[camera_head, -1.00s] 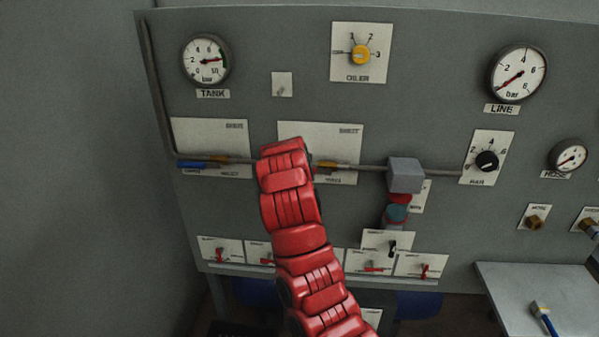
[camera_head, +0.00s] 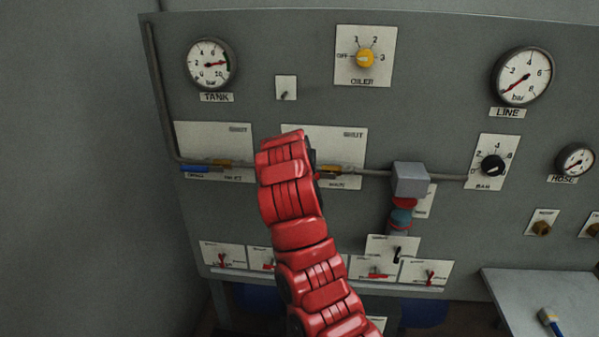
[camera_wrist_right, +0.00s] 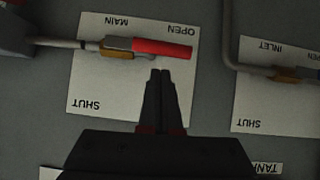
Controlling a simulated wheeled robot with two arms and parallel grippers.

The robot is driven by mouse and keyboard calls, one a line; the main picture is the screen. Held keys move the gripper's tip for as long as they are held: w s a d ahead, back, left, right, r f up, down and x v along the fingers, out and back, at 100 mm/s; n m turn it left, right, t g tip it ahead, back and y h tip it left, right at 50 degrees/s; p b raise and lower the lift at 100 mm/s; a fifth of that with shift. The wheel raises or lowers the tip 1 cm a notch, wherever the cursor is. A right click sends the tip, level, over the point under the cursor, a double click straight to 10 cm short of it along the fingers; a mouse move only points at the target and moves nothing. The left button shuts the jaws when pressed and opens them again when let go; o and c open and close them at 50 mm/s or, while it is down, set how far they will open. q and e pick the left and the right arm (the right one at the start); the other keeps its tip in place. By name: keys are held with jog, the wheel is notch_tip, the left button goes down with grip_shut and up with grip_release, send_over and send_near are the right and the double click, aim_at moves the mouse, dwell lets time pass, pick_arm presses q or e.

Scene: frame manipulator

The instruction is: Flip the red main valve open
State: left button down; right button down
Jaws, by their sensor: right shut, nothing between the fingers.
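The red main valve handle (camera_wrist_right: 162,48) shows in the right wrist view. It lies in line with the pipe, its free end near the word OPEN on the white main plate (camera_wrist_right: 90,75). The word SHUT is at the plate's far corner. My right gripper (camera_wrist_right: 160,76) is shut and empty, with its tips just below the handle in that view. I cannot tell whether they touch it. In the head view, my red right arm hides the handle and the gripper, and the main plate (camera_head: 345,145) shows beside it. My left gripper is not in view.
The inlet valve's blue handle (camera_head: 195,169) is left of my arm. A grey box (camera_head: 410,180) sits on the pipe to the right. A grey table (camera_head: 510,305) stands at the lower right.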

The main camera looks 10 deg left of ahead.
jog(key=b+v, duration=0.3)
jog(key=v, duration=0.8)
jog(key=shift+r, duration=0.6)
jog(key=shift+d, duration=0.1)
